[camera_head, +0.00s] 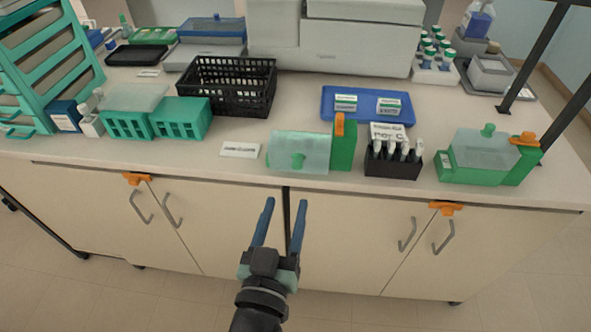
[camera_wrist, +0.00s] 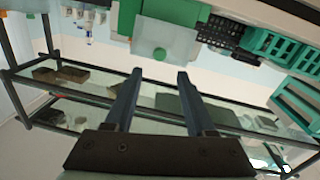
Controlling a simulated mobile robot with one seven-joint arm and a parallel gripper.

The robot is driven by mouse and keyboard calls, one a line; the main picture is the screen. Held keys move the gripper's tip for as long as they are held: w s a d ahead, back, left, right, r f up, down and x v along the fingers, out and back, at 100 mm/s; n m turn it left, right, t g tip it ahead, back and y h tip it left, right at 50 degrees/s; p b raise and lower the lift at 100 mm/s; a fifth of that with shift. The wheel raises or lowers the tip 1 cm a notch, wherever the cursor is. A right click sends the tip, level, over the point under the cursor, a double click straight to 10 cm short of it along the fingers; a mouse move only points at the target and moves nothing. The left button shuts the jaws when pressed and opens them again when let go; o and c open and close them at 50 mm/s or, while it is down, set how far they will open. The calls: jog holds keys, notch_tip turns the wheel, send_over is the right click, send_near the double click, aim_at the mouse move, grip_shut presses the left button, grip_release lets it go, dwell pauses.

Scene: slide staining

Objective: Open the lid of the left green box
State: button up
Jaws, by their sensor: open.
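The left green box (camera_head: 343,150) stands near the counter's front edge, with an orange clip (camera_head: 339,124) at its right end. Its pale translucent lid (camera_head: 285,142) covers most of its visible face and carries a round green knob (camera_head: 298,161). In the wrist view the lid (camera_wrist: 175,36) and knob (camera_wrist: 160,54) appear at the top, beyond my fingertips. My gripper (camera_head: 284,202) is open and empty, in front of the counter and below the box in the picture. Its two blue fingers (camera_wrist: 160,74) are spread and touch nothing.
A similar green box (camera_head: 470,175) with a translucent lid stands at the right. A black holder with tubes (camera_head: 393,166) sits between the boxes. A label card (camera_head: 240,150), teal racks (camera_head: 180,119) and a black basket (camera_head: 226,87) lie left. Cabinet handles (camera_head: 172,211) stick out below the counter.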

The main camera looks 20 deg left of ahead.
aim_at(297, 168)
jog(key=x, duration=0.9)
jog(key=shift+w, duration=0.1)
grip_shut()
dwell(1.3)
